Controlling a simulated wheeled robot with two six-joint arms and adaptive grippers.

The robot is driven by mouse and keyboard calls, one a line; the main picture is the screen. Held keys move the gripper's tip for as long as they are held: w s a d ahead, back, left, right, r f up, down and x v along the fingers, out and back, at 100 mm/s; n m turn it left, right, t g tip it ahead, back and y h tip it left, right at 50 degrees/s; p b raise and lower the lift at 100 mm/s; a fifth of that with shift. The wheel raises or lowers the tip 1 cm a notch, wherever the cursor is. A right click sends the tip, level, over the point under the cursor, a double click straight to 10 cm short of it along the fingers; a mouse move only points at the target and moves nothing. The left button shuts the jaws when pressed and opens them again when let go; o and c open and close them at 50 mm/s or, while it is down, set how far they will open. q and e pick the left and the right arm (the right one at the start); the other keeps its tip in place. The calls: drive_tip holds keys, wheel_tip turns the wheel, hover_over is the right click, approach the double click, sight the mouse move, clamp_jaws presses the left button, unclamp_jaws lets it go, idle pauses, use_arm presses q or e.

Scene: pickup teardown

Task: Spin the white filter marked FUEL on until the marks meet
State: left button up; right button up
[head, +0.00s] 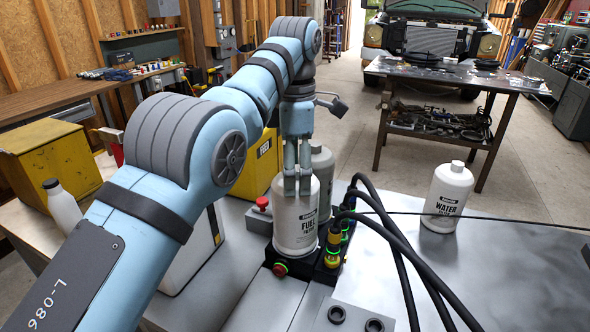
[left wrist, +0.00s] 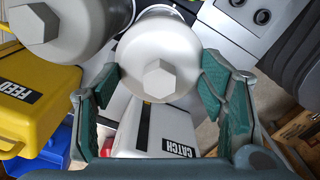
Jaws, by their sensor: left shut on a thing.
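The white filter marked FUEL (head: 296,222) stands upright on a black base (head: 318,272) at the bench's near edge. My left gripper (head: 297,188) reaches down from above and is shut on the filter's upper part. In the left wrist view, the green-padded fingers of my left gripper (left wrist: 163,98) lie on either side of the white filter (left wrist: 150,52), its hex top between them. I cannot make out the alignment marks. My right gripper is not in view.
A grey filter (head: 322,168) stands close behind. Black hoses (head: 405,262) arch over the base's right side. A white WATER filter (head: 446,198) stands farther right on the bench. A white CATCH container (left wrist: 165,128) and yellow FEED box (left wrist: 35,95) are nearby.

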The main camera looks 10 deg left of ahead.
use_arm(q)
drive_tip(key=m, duration=0.4)
drive_tip(key=shift+f, duration=0.2)
drive_tip(key=m, duration=0.4)
drive_tip(key=shift+m, duration=0.4)
drive_tip(key=m, duration=1.2)
drive_tip(key=shift+f+m, duration=0.1)
drive_tip(key=shift+m, duration=0.2)
drive_tip(key=o, duration=1.2)
drive_tip(key=shift+s+m, duration=0.1)
drive_tip(key=shift+m, duration=1.1)
drive_tip(key=shift+c, duration=0.2)
drive_tip(key=o, duration=0.4)
drive_tip(key=shift+d, duration=0.1)
